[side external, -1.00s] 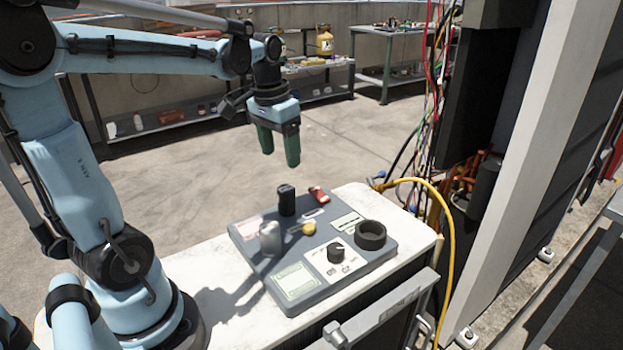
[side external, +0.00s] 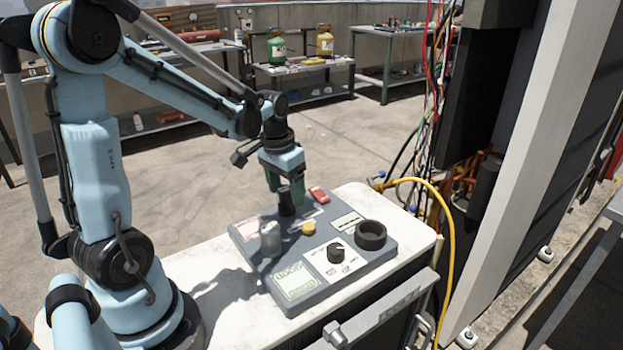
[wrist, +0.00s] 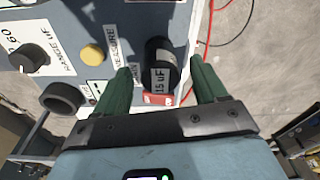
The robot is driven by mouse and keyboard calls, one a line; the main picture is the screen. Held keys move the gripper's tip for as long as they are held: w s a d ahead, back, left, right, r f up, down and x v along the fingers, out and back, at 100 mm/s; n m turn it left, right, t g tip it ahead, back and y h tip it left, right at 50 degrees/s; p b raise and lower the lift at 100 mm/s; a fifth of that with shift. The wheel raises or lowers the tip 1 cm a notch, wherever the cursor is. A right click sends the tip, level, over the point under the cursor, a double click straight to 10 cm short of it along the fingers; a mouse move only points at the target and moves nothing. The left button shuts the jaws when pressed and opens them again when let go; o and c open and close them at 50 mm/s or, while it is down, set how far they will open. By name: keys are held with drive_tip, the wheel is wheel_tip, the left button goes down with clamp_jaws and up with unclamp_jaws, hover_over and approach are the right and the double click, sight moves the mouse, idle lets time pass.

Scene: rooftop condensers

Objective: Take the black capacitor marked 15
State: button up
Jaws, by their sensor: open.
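The black capacitor (side external: 286,203) stands upright on the grey tester panel (side external: 375,262). In the wrist view the black capacitor (wrist: 158,54) carries a white label reading 15 uF. My gripper (side external: 285,196) is right over it, with green fingers pointing down. In the wrist view my gripper (wrist: 160,75) is open, one finger on each side of the capacitor. Gaps show between fingers and capacitor there. A silver cylinder (side external: 270,240) stands on the panel in front of it.
A red part (side external: 319,195) lies just right of the capacitor. The panel also holds a yellow button (side external: 309,229), a black knob (side external: 335,252) and a black ring (side external: 370,235). A yellow hose (side external: 452,240) runs at the right.

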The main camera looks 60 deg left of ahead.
drive_tip(key=shift+f, duration=0.3)
drive_tip(key=c, duration=1.2)
drive_tip(key=shift+r, duration=0.15)
